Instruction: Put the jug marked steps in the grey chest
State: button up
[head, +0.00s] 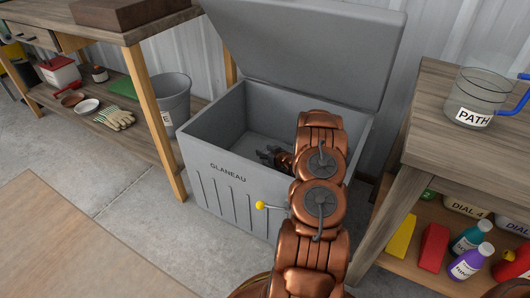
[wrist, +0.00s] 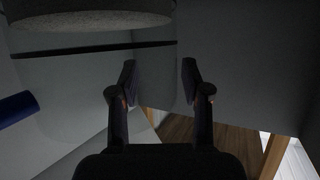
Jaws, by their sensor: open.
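The grey chest (head: 205,165), marked GLANEAU, stands open with its lid (head: 310,45) tilted back. My gripper (head: 266,156) reaches down inside it, and my arm covers the chest's right part. In the wrist view my gripper (wrist: 159,78) is open, in dim light. A clear jug-like vessel (wrist: 80,75) with a dark band and a blue handle (wrist: 17,108) fills the left of that view. Its right edge shows between the fingertips; I cannot tell whether they touch it. No label shows on it, and it is hidden in the head view.
Another clear jug (head: 482,98), marked PATH, stands on the right workbench (head: 440,105). Bottles and boxes fill the shelf below. A grey bucket (head: 170,100) with a partly hidden label stands on the left bench's lower shelf, near gloves (head: 116,118). Floor is clear in front of the chest.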

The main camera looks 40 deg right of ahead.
jog(key=p+v, duration=0.1)
jog(key=v, duration=0.6)
jog(key=shift+s+r+p, duration=0.15)
jog(key=shift+s+p, duration=0.05)
jog(key=shift+p, duration=0.2)
dwell(0.4)
